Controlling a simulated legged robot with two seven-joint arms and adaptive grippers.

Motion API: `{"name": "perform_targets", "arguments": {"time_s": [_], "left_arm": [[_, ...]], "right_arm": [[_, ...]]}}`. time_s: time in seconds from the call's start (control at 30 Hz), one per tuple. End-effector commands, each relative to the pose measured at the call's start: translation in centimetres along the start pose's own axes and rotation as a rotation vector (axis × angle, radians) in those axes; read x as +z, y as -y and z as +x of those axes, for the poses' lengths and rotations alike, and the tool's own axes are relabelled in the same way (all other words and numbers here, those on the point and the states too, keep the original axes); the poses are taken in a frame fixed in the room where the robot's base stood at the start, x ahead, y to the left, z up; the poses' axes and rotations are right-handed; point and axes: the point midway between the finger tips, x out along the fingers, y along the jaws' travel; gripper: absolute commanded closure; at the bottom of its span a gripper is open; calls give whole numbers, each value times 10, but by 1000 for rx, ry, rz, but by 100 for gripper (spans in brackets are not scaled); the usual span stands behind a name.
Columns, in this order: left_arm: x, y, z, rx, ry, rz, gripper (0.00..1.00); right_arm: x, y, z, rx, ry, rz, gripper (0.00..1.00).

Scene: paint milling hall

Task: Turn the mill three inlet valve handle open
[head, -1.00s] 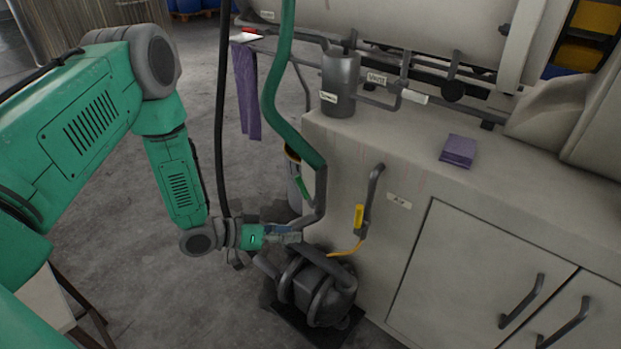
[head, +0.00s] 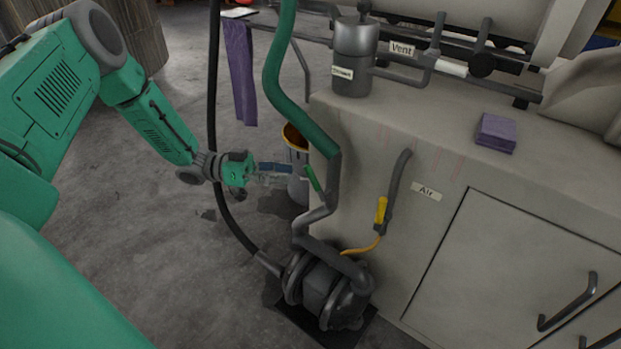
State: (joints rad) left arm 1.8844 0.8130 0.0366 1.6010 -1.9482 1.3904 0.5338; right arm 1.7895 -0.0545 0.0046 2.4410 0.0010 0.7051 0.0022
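A green lever handle (head: 313,177) sits on the grey pipe below the thick green hose, at the left end of the cabinet. It points steeply up and to the left. I see no "mill three" label by it. My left gripper (head: 279,175) is just left of this handle, its fingers pointing right towards it. The fingers look apart with nothing between them, and I see no contact with the handle. A yellow handle (head: 381,210) hangs on another pipe, next to the label "Air" (head: 426,191). My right gripper is not in view.
A dark pump (head: 325,288) stands on the floor below the pipes. A black hose (head: 215,130) runs down to it. A yellow-rimmed bucket (head: 294,138) is behind my gripper. The grey cabinet (head: 470,260) fills the right. Open floor lies left.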

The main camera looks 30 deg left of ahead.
Motion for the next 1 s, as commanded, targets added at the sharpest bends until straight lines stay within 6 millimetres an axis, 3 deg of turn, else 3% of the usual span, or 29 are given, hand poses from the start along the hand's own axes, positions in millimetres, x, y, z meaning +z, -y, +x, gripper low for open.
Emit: {"name": "perform_targets", "arguments": {"time_s": [0.1, 0.3, 0.73, 0.77, 0.83, 1.0], "left_arm": [[2, 0, 25, 2, -1, 1, 65], [1, 1, 52, 1, -1, 1, 65], [0, 0, 63, -1, -1, 0, 65], [0, 0, 63, -1, -1, 0, 72], [0, 0, 63, -1, -1, 0, 97], [0, 1, 63, -2, 0, 1, 100]], "right_arm": [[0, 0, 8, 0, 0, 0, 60], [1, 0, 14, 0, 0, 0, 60], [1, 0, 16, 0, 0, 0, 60], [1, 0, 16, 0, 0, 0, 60], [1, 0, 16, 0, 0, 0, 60], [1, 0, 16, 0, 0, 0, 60]]}}
